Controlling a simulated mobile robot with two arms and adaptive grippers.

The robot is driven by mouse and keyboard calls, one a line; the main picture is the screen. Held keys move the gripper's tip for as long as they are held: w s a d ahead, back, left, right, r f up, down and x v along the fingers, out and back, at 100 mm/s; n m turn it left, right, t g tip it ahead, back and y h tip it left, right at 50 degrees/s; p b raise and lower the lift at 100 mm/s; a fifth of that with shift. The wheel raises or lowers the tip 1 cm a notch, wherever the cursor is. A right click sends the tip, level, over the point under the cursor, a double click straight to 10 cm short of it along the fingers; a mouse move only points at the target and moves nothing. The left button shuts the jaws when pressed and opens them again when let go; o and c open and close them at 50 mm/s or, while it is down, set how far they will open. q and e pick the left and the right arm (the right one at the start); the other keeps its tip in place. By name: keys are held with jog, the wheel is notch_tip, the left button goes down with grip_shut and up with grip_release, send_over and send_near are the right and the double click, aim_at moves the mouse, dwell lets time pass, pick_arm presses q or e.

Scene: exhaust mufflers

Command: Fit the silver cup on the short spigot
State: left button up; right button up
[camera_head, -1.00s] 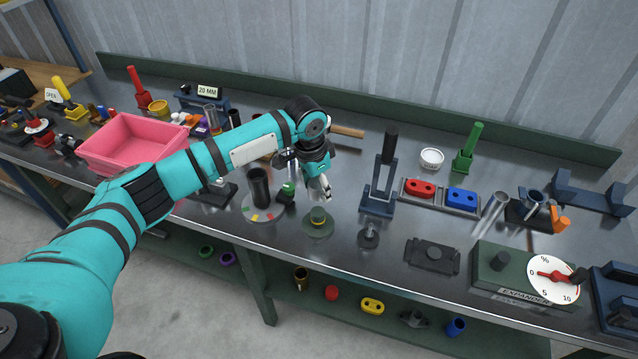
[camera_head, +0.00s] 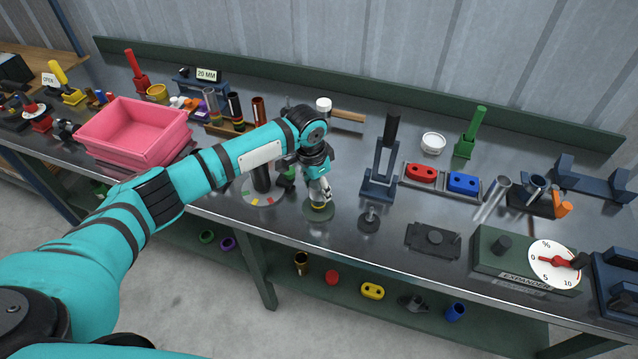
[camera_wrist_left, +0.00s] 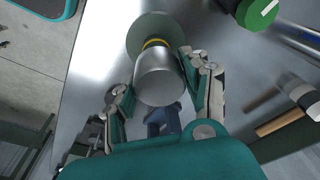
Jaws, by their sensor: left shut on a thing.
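The silver cup (camera_wrist_left: 160,78) is held between the two fingers of my left gripper (camera_wrist_left: 162,92), as the left wrist view shows. In the head view my left gripper (camera_head: 321,193) points down over the short spigot (camera_head: 318,206), and its fingers largely hide the cup. The spigot stands on a round green base (camera_head: 318,214). A yellow band (camera_wrist_left: 156,43) on it shows just past the cup's far end in the wrist view. The cup is at the spigot's top; I cannot tell how far over it the cup sits. My right gripper is out of view.
A round dial plate (camera_head: 262,196) with a dark cylinder is on the left. The bench's front edge is close in front.

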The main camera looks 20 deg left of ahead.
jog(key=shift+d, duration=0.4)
pick_arm(q)
jog(key=shift+f, duration=0.15)
jog(key=shift+f, duration=0.6)
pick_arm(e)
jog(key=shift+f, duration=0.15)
pick_arm(q)
jog(key=shift+s, duration=0.15)
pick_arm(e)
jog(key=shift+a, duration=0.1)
pick_arm(q)
jog(key=shift+f, duration=0.2)
jog(key=shift+c, duration=1.2)
jog(key=o, duration=1.4)
jog(key=shift+c, duration=0.2)
jog(key=r, duration=0.4)
jog(key=s+r, duration=0.1)
jog(key=r, duration=0.3)
jog(key=a+r, duration=0.1)
jog(key=r, duration=0.3)
jog(key=shift+s, duration=0.15)
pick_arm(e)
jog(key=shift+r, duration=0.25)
